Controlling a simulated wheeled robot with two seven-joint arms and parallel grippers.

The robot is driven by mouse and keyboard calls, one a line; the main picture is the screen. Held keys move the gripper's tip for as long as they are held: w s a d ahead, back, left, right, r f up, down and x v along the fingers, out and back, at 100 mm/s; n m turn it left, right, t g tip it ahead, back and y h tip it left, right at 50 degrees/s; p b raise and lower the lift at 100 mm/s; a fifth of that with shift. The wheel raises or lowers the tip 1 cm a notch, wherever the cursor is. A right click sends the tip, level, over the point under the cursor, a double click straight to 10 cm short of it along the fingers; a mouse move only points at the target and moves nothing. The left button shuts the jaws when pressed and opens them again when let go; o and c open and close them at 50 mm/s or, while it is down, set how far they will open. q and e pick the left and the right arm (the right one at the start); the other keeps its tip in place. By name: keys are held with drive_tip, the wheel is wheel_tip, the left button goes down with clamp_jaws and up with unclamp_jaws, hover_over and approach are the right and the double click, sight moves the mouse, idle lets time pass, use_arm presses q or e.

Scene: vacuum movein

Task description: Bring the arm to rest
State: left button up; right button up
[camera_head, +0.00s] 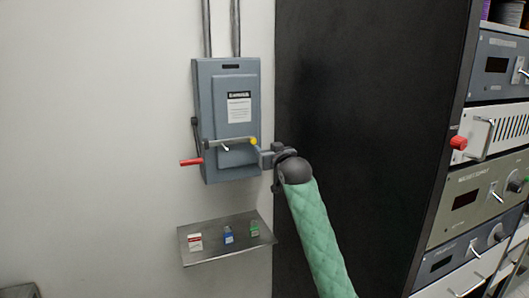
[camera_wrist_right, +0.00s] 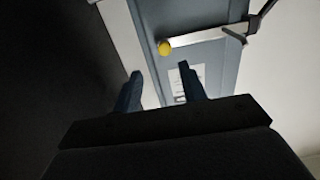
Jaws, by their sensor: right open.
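My right arm, in a green quilted sleeve, comes up from the bottom of the head view. My right gripper (camera_head: 262,157) is at the right edge of a grey wall-mounted switch box (camera_head: 208,95). In the right wrist view my right gripper (camera_wrist_right: 158,84) has its two fingers apart with nothing held between them. A red-ended lever (camera_head: 191,162) sticks out at the box's left. My left gripper is out of view.
A small metal shelf (camera_head: 197,257) below the box holds a red-and-white (camera_head: 195,242), a blue (camera_head: 229,236) and a green (camera_head: 254,229) item. A tall black cabinet side (camera_head: 365,90) stands close right of the box. Rack equipment (camera_head: 490,135) is at far right.

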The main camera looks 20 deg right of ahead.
idle(0.4)
